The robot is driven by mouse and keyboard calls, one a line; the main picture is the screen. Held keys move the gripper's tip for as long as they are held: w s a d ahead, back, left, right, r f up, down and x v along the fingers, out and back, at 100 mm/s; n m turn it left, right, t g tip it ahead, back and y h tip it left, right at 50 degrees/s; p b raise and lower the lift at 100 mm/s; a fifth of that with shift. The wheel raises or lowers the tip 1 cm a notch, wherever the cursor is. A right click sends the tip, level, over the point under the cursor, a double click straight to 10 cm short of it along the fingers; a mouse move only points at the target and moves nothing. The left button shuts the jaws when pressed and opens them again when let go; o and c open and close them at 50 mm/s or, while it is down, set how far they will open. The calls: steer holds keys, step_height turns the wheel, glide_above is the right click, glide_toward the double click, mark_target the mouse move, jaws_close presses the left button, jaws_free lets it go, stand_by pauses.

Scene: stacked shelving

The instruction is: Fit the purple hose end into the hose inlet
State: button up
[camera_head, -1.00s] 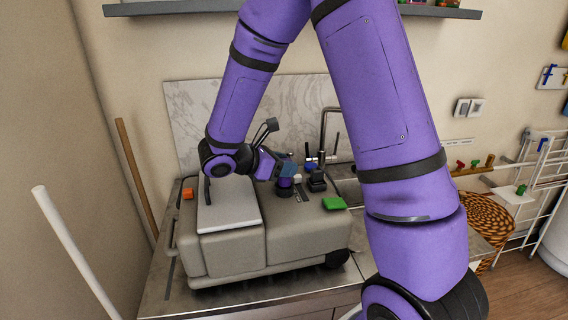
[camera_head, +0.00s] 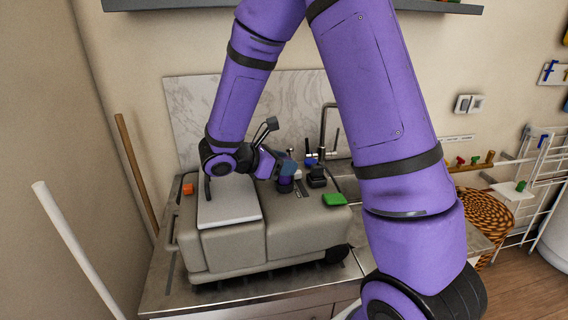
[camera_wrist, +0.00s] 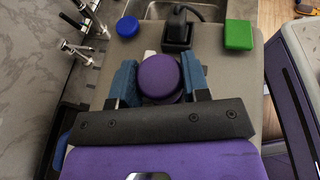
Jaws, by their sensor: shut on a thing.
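My gripper (camera_head: 285,170) is over the top of a grey boxy machine (camera_head: 285,240). In the wrist view its two blue fingertips stand either side of a round purple end (camera_wrist: 159,76), and my gripper (camera_wrist: 158,82) is shut on it. The purple end also shows just below the fingers in the head view (camera_head: 285,184). It sits at or just above the machine's top; contact cannot be told. No hose inlet can be clearly made out; the area under the purple end is hidden.
A black block with a cable (camera_wrist: 178,30), a blue round cap (camera_wrist: 127,27) and a green block (camera_wrist: 239,35) are close by on the machine. A tap (camera_head: 324,130) and sink stand behind; a white pole (camera_head: 75,245) leans at left.

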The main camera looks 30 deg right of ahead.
steer(key=shift+f, duration=1)
stand_by(1.8)
steer(key=o, duration=0.8)
steer(key=shift+c, duration=0.2)
steer(key=shift+r, duration=0.1)
steer(key=shift+r, duration=0.9)
steer(key=shift+o, duration=0.3)
steer(key=o, duration=0.5)
